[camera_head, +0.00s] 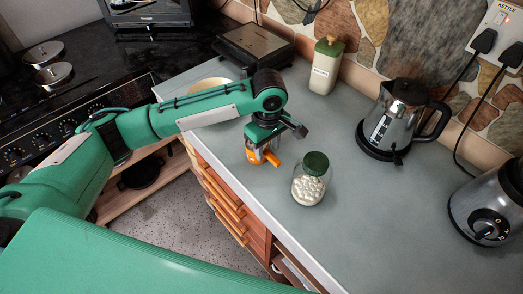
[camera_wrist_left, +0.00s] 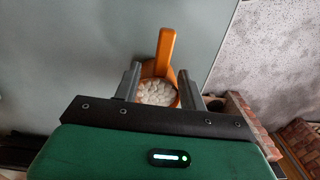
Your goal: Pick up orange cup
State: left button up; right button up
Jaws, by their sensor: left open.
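The orange cup (camera_head: 271,158) stands on the grey counter near its front edge, mostly hidden under my left gripper (camera_head: 262,146) in the head view. In the left wrist view, the cup (camera_wrist_left: 174,83) shows an orange rim and handle, with white lumpy pieces inside. Its handle points away from the gripper. My left gripper is open, and its two dark fingers (camera_wrist_left: 159,78) reach down on either side of the cup. I cannot tell whether they touch it. My right gripper is not in view.
A glass jar of white pieces with a green lid (camera_head: 310,179) stands close to the right of the cup. A kettle (camera_head: 400,121), a blender (camera_head: 488,205), a cream canister (camera_head: 325,66), a pale bowl (camera_head: 208,84) and a dark grill (camera_head: 254,45) are around. The counter's front right is clear.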

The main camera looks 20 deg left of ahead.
aim_at(268, 153)
pick_arm(q)
jog(key=shift+s+f+p, duration=0.1)
jog(key=shift+f+p, duration=0.25)
jog(key=shift+f, duration=0.35)
notch_tip(268, 153, down, 3)
jog(key=shift+d+r+p, duration=0.15)
jog(key=shift+p, duration=0.15)
jog(key=shift+f, duration=0.55)
grip_shut()
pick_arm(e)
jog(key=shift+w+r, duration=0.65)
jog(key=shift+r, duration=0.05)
